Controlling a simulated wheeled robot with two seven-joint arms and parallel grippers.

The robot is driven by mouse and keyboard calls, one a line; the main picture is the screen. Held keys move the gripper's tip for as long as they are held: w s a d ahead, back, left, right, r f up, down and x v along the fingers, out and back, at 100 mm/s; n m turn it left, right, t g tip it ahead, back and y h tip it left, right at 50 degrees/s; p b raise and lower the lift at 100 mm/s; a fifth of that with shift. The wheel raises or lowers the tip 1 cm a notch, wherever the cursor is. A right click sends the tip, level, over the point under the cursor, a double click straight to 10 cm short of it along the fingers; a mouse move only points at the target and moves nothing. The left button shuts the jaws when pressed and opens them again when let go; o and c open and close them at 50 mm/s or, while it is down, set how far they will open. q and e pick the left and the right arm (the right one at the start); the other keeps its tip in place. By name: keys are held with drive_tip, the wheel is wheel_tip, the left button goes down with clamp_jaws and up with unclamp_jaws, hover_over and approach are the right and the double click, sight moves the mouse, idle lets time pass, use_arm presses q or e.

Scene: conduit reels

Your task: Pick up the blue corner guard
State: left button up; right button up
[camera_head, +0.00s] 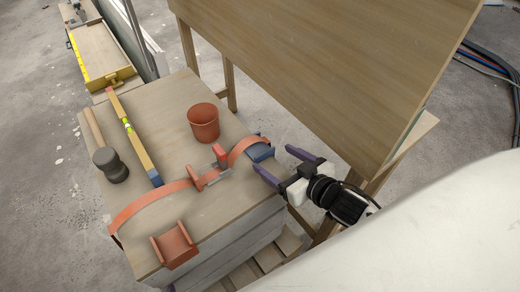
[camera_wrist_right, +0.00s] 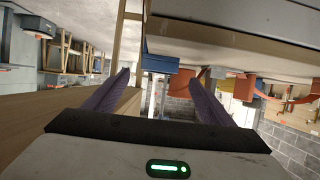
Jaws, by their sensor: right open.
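The blue corner guard (camera_head: 261,152) lies at the right edge of the wooden table top, beside the end of the orange strap (camera_head: 150,204). My right gripper (camera_head: 274,161) is open and empty. Its two purple fingers point left toward the guard from just off the table edge, and the guard is just beyond the fingertips. I cannot tell whether they touch. In the right wrist view, the open fingers (camera_wrist_right: 160,80) show with blue shapes beyond them; which is the guard is unclear. My left gripper is not in view.
A large wooden panel (camera_head: 330,65) stands close behind my right gripper.

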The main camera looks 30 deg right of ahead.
sight(266, 155)
drive_tip(key=x, duration=0.2)
drive_tip(key=b+x, duration=0.1)
drive_tip(key=x, duration=0.2)
drive_tip(key=shift+s+f, duration=0.1)
drive_tip(key=shift+f, duration=0.3)
drive_tip(key=shift+c, duration=0.3)
drive_tip(key=c, duration=1.1)
